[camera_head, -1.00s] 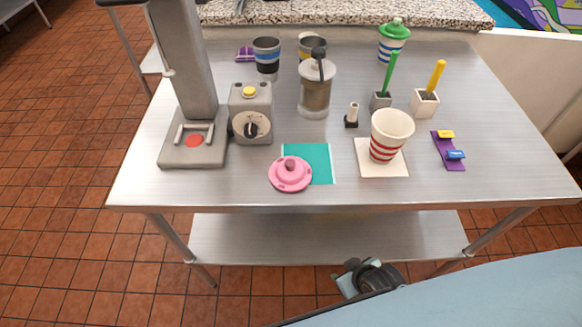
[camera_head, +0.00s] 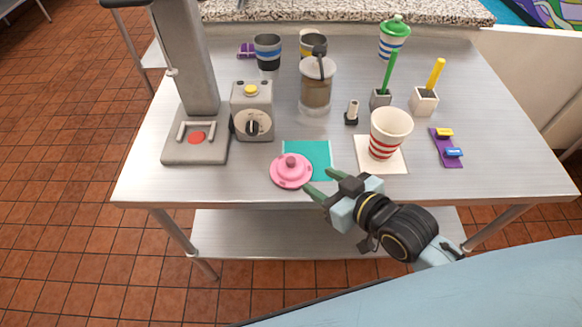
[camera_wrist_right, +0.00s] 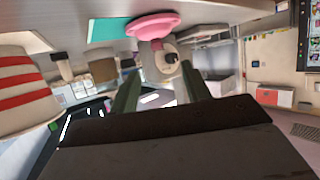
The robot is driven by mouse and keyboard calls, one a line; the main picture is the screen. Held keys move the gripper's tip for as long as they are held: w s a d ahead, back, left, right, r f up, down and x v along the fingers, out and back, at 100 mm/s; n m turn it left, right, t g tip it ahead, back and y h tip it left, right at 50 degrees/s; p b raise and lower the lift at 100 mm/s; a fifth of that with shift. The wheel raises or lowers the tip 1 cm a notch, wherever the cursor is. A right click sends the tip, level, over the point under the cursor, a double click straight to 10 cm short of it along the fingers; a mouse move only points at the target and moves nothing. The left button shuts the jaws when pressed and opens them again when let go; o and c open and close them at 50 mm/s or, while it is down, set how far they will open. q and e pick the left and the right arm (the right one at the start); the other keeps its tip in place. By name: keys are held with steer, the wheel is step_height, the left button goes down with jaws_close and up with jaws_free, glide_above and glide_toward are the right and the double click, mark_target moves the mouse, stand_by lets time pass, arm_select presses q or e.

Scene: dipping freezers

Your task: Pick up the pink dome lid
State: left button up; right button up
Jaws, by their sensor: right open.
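The pink dome lid (camera_head: 291,171) lies on the steel table near its front edge, overlapping the left part of a teal mat (camera_head: 318,155). It has a small knob on top. My right gripper (camera_head: 320,183) is open and empty, at the front edge of the table just right of the lid, its green fingers pointing toward it. In the right wrist view the lid (camera_wrist_right: 153,26) shows beyond the two fingers (camera_wrist_right: 160,88), near the top, apart from them. My left gripper is not in view.
A red-striped cup (camera_head: 390,134) stands on a white square (camera_head: 362,165) right of the mat. A grey dial device (camera_head: 252,112) and a tall grey machine (camera_head: 195,148) stand to the left. A clear jar (camera_head: 316,85) stands behind. The table's front left is clear.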

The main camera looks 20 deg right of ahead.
mark_target(294, 164)
steer(key=x, duration=0.7)
steer(key=shift+w+f, duration=0.1)
steer(key=shift+w, duration=0.15)
steer(key=shift+d+b+x, duration=0.1)
steer(key=shift+b+x, duration=0.1)
steer(key=shift+x, duration=1.1)
steer(key=shift+d+b+x, duration=0.15)
steer(key=shift+b+x, duration=0.05)
steer(key=shift+x, duration=1.1)
steer(key=shift+f, duration=0.2)
jaws_close()
